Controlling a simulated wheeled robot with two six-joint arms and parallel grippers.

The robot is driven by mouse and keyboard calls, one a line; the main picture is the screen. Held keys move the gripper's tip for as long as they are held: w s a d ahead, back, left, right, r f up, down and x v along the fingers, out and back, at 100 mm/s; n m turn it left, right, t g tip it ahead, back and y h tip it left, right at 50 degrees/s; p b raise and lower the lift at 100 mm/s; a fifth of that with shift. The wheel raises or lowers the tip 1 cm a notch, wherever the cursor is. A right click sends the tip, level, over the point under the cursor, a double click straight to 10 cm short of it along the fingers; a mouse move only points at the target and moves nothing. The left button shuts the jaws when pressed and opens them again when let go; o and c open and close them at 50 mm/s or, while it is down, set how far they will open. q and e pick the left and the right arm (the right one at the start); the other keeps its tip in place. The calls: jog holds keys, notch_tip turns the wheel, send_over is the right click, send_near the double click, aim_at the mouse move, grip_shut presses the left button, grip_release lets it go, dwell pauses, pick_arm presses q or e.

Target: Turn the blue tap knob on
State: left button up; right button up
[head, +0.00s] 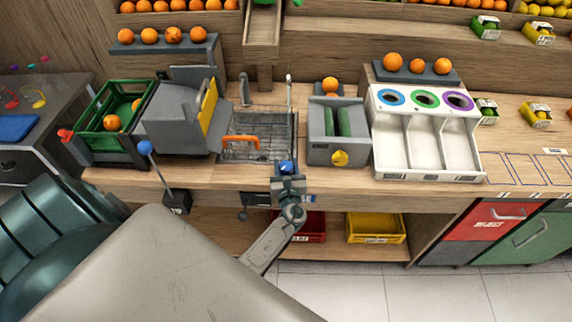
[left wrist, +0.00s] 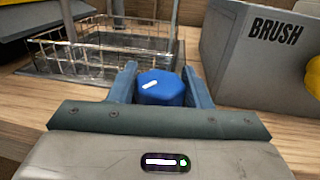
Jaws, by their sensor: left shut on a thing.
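The blue tap knob (head: 287,168) is at the front edge of the counter, in front of the wire basket. In the left wrist view the knob (left wrist: 160,88) is a blue faceted cap with a white mark on top, the mark slanting slightly up to the right. My left gripper (head: 288,178) is at the knob, with one finger on each side of it. In the left wrist view my left gripper (left wrist: 160,84) is shut on the knob. The knob's underside is hidden by the gripper body. My right gripper is not in view.
A wire basket (head: 258,152) with an orange handle is behind the knob. A grey brush box (left wrist: 262,60) stands to the right. A lever with a blue ball (head: 145,147) stands to the left. Red and yellow bins (head: 376,228) sit on the shelf below.

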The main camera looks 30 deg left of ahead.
pick_arm(q)
jog(key=n+g+y+b, duration=0.2)
jog(key=n+g+y, duration=0.1)
jog(key=g, duration=0.1)
jog(key=shift+w+f+n+y+b, duration=0.1)
jog(key=shift+w+n+y+b, duration=0.05)
jog(key=shift+n+y+b, duration=0.2)
jog(key=n+g+y+b, duration=0.2)
jog(key=g, duration=0.2)
jog(key=shift+n, duration=0.35)
jog(key=shift+n+g+b, duration=0.5)
jog(key=shift+g+b, duration=0.05)
jog(key=shift+g, duration=0.25)
jog(key=shift+r+y, duration=0.2)
jog(key=shift+y, duration=0.05)
jog(key=o, duration=1)
jog(key=shift+f, duration=0.1)
